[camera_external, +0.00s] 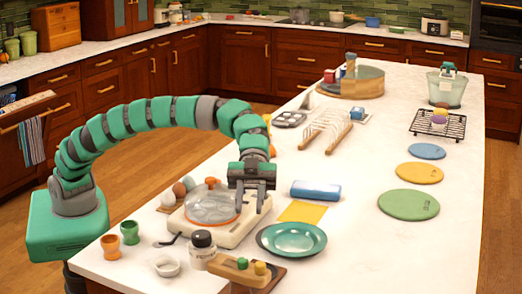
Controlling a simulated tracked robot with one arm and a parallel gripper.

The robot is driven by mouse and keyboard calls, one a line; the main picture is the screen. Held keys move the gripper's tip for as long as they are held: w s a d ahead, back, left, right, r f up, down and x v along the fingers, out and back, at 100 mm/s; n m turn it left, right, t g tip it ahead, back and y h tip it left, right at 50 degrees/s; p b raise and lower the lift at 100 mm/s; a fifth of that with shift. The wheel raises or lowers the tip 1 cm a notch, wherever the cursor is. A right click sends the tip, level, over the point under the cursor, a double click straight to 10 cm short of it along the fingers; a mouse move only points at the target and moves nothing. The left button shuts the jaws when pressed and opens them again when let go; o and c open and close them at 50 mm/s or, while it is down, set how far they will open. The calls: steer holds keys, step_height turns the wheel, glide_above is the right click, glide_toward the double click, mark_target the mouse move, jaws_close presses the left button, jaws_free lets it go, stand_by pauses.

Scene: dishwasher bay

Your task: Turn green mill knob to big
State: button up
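A small green knob (242,263) sits on top of a tan wooden block (225,268) at the front edge of the island, beside a yellow knob (260,268). Any size marking on it is too small to read.
A teal plate (292,239) lies right of the block, and a blue rounded box (316,190) and yellow sheet (302,212) lie behind it. Orange (110,245) and green (130,232) cups and a small white bowl (167,266) stand to the left. The right front counter is clear.

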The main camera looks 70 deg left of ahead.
mark_target(243, 258)
steer(key=x, duration=1.3)
steer(key=shift+f, duration=0.15)
jaws_close()
